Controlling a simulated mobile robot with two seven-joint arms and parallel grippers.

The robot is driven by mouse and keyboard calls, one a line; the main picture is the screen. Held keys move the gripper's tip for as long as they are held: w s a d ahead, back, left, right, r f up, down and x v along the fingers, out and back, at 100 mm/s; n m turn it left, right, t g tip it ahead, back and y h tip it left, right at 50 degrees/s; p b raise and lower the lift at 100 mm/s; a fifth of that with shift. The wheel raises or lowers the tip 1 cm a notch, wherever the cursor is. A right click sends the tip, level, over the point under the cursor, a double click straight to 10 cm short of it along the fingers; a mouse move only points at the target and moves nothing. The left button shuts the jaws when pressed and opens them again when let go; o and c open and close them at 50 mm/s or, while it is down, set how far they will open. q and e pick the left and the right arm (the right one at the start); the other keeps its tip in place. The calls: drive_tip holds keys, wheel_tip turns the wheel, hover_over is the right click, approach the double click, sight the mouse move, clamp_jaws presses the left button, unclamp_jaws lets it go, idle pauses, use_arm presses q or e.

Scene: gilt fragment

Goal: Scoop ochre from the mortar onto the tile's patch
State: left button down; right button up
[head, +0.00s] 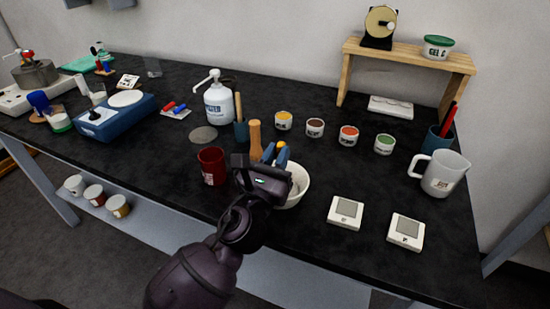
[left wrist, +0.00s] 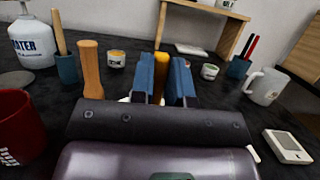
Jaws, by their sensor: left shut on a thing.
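My left gripper (head: 274,153) reaches over the white mortar (head: 301,186) and covers much of it. In the left wrist view its blue fingers (left wrist: 168,80) are shut on an upright yellow-brown handle (left wrist: 161,66), whose tip (head: 281,145) also shows in the head view. The handle's lower end is hidden, and I cannot see ochre in the mortar. A wooden pestle-like handle (head: 255,139) stands just left of the gripper. Two white tiles with grey square patches lie right of the mortar, one nearer (head: 333,222) and one further right (head: 393,240). My right gripper is not in view.
A dark red mug (head: 211,166) stands close left of the gripper. Several small paint pots, including a yellow one (head: 283,121) and a green one (head: 384,144), stand behind. A white jug (head: 443,176) stands at the right. The black table is clear between mortar and tiles.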

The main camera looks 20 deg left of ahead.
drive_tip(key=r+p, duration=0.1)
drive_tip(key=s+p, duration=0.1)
drive_tip(key=p, duration=0.1)
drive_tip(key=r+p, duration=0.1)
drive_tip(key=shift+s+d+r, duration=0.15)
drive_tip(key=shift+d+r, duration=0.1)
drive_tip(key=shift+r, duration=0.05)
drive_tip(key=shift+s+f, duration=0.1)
idle(0.4)
idle(0.4)
